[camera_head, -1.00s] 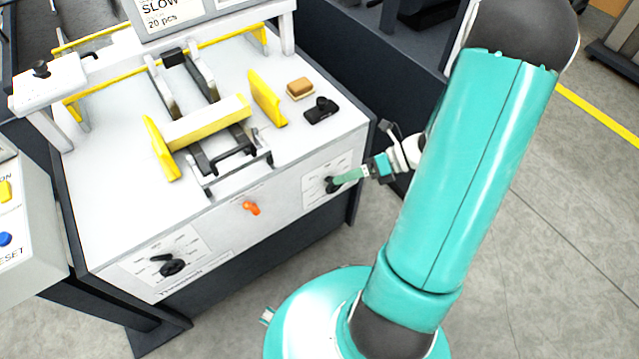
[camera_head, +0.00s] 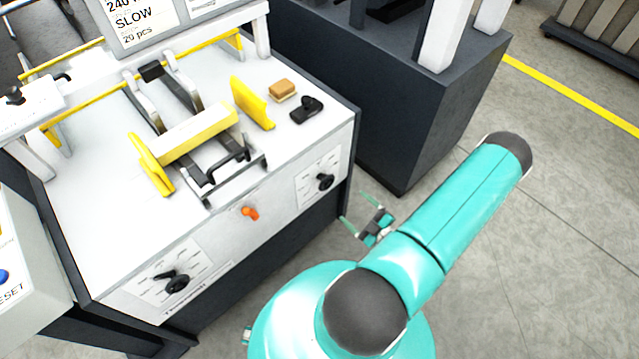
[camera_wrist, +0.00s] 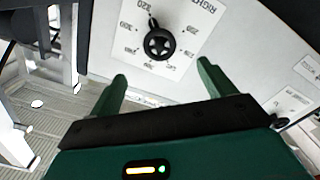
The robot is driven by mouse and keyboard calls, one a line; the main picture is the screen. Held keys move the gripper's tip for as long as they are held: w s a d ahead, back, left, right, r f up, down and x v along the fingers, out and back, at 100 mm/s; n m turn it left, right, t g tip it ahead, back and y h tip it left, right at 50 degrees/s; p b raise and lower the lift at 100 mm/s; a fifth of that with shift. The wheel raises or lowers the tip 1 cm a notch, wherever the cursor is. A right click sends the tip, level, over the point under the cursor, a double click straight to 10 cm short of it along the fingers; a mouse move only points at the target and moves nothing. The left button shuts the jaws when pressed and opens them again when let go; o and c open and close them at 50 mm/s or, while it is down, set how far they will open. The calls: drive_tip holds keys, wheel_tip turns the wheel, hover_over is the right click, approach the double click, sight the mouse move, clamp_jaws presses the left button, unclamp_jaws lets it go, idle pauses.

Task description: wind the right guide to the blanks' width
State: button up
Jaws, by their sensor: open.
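The right dial's black knob (camera_head: 325,182) sits on the machine's front face. In the wrist view the same knob (camera_wrist: 159,43) shows under a label starting "RIGHT", its small handle up toward the 320 mark. My gripper (camera_head: 353,207) is open and empty, apart from the knob, below and to its right in the head view; its green fingers (camera_wrist: 162,82) spread below the dial in the wrist view. The yellow right guide (camera_head: 252,102) stands by the right end of the pale yellow blanks (camera_head: 195,132); I cannot tell if they touch. The left guide (camera_head: 150,165) is at their other end.
An orange switch (camera_head: 250,213) and a left knob (camera_head: 177,284) are on the same front face. A brown block (camera_head: 282,90) and a black object (camera_head: 307,109) lie on top. A sign (camera_head: 145,20) reads 240, SLOW, 20 pcs. Open floor lies to the right.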

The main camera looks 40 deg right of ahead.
sight(329, 184)
drive_tip(key=w, duration=1.3)
drive_tip(key=shift+w, duration=0.15)
drive_tip(key=shift+c, duration=0.2)
drive_tip(key=shift+a, duration=0.1)
drive_tip(key=c, duration=0.9)
